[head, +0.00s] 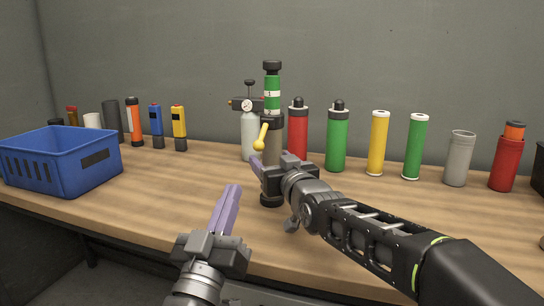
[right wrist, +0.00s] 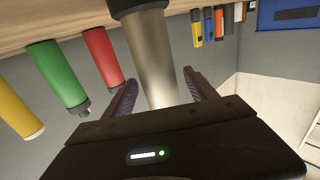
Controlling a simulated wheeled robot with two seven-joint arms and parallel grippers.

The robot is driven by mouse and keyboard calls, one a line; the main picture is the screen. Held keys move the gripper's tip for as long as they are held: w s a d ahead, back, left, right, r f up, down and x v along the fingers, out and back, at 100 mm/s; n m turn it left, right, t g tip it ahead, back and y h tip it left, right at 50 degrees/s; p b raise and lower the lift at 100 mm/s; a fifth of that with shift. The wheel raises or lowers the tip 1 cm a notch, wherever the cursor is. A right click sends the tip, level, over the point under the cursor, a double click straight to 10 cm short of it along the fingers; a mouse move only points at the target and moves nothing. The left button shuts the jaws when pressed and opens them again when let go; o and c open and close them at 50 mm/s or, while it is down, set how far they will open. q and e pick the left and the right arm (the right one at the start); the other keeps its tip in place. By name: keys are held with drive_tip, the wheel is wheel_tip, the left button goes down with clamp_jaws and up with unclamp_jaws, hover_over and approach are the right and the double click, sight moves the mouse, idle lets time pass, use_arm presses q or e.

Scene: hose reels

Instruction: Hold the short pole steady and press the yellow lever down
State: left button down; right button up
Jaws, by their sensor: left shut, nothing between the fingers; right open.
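The short pole (head: 271,88) stands upright on the table, with a green upper part, a grey metal middle and a black foot. The yellow lever (head: 261,137) sticks out on its left side, with its ball end lower and its other end raised. My right gripper (head: 257,165) is open at the pole's lower part and hides some of it. In the right wrist view the metal pole (right wrist: 153,60) stands between the two spread fingers. Contact cannot be told. My left gripper (head: 234,190) is shut and empty, in front of the pole and lower left of it.
A grey bottle with a gauge (head: 250,130) stands close behind left of the pole. Red (head: 298,135), green (head: 336,142) and yellow (head: 378,145) cylinders stand to the right. A blue crate (head: 85,172) is at the left. The wooden table (head: 150,195) is clear between crate and pole.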

drive_tip(key=v, duration=1.1)
drive_tip(key=shift+s, duration=0.3)
drive_tip(key=shift+d, duration=0.1)
